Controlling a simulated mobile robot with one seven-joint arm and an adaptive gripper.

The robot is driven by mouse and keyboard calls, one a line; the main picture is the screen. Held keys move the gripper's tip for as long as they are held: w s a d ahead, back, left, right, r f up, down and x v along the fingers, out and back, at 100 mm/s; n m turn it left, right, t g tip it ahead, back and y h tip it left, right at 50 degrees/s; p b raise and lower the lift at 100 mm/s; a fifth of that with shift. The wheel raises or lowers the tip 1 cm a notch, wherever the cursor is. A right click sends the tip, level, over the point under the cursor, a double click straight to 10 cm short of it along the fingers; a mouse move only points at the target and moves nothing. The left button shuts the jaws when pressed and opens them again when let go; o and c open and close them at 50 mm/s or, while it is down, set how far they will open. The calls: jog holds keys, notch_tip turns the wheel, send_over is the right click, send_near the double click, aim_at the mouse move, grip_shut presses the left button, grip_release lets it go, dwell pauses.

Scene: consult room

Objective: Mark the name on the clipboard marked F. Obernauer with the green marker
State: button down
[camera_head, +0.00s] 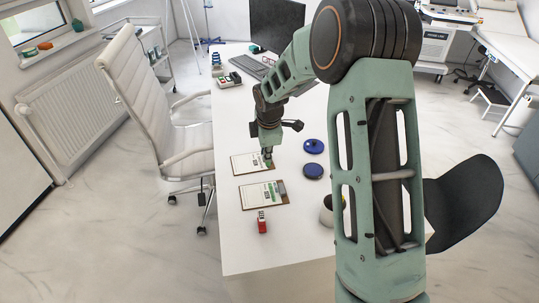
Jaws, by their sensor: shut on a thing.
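Two clipboards with white sheets lie on the white desk (245,250): a farther clipboard (245,164) and a nearer clipboard (258,195). The names on them are too small to read, so I cannot tell which is F. Obernauer's. Green patches show on the nearer sheet. My gripper (268,154) points down over the right end of the farther clipboard. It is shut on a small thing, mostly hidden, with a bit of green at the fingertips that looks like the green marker. I cannot tell whether its tip touches the sheet.
Two blue round objects (313,146) (313,171) lie right of the clipboards. A red object (262,223) stands near the front. A pot (327,212) is partly hidden behind my arm. A white chair (150,110) stands left; a keyboard (250,67) and monitor (276,25) are at the back.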

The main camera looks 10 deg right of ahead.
jog(key=shift+r+p, duration=0.35)
jog(key=shift+r, duration=0.65)
